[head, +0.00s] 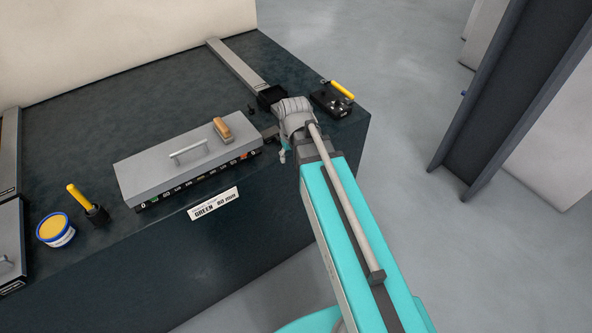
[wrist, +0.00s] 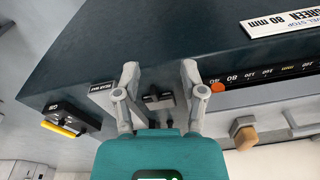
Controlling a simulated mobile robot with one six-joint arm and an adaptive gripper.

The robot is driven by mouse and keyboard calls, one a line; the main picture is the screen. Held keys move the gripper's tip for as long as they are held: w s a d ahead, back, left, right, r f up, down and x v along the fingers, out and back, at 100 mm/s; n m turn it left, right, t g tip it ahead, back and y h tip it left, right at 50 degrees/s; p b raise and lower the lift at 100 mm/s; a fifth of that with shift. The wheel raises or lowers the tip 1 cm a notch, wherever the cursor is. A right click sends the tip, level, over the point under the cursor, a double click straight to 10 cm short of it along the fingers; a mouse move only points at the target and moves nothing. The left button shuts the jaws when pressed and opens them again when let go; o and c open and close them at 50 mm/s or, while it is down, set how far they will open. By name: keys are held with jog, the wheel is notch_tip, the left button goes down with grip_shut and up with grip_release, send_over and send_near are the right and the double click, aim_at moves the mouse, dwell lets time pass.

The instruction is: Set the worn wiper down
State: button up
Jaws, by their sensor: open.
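A yellow-handled tool, which looks like the worn wiper (head: 342,90), lies at the black holder (head: 330,104) near the table's right corner. Its yellow handle also shows in the wrist view (wrist: 60,129), beside the labelled black holder (wrist: 72,113) at the left. My gripper (wrist: 159,69) is open, its fingers spread and apart from the tool. A small black T-shaped part (wrist: 158,97) shows between the fingers, apart from both. In the head view my wrist hides most of the gripper, between the grey box and the black holder.
A long grey box (head: 165,176) with a wooden handle (head: 222,130) stands left of my gripper. A grey rail (head: 238,66) runs to the back. Another yellow-handled tool (head: 77,196) stands upright in a holder near a blue-and-yellow tub (head: 55,231). The back-left tabletop is clear.

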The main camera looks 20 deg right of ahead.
jog(key=s+m+g, duration=0.1)
jog(key=s, duration=0.5)
jog(key=shift+s, duration=0.4)
